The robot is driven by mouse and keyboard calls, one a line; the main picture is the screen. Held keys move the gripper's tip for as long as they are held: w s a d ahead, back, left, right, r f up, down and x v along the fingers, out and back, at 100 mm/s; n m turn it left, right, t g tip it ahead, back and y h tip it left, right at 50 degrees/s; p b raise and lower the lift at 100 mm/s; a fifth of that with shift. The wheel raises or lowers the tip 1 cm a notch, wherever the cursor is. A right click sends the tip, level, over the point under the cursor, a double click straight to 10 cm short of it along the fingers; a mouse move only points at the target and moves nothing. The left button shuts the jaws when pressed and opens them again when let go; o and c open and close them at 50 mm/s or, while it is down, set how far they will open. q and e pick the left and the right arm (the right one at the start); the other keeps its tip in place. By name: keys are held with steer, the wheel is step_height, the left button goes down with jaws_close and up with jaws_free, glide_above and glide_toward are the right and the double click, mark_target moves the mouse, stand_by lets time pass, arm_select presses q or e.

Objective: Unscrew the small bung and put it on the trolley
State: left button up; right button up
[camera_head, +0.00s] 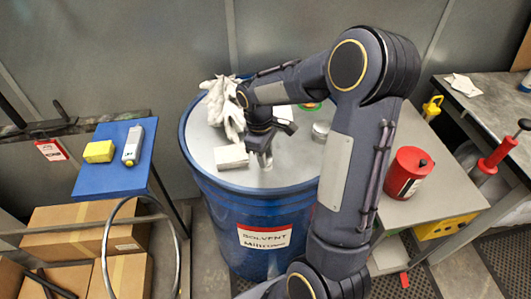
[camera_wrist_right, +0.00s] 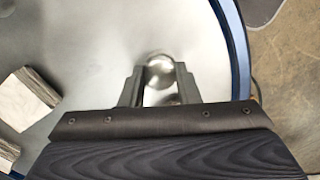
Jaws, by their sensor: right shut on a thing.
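The blue solvent drum (camera_head: 220,205) stands upright in the middle with a pale metal lid. My right gripper (camera_head: 265,160) points down at the lid near its front. In the right wrist view the two fingers of my right gripper (camera_wrist_right: 160,92) are shut on the small bung (camera_wrist_right: 160,72), a round shiny metal piece. I cannot tell whether it is seated in the lid or raised from it; the head view hides it behind the fingers. A grey-topped stand (camera_head: 415,205), possibly the trolley, is right of the drum. My left gripper is out of view.
White gloves (camera_head: 222,105), a white block (camera_head: 231,156) and a round silver piece (camera_head: 321,131) lie on the lid. A red can (camera_head: 404,174) stands on the grey top. A blue-topped stand (camera_head: 112,183) at left holds a yellow block (camera_head: 99,151) and white bottle (camera_head: 133,145).

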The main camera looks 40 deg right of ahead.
steer(key=n, duration=0.4)
steer(key=shift+n+h+p, duration=0.3)
steer(key=shift+n+p, duration=0.05)
steer(key=shift+n, duration=0.05)
steer(key=o, duration=0.6)
steer(key=shift+o, duration=0.2)
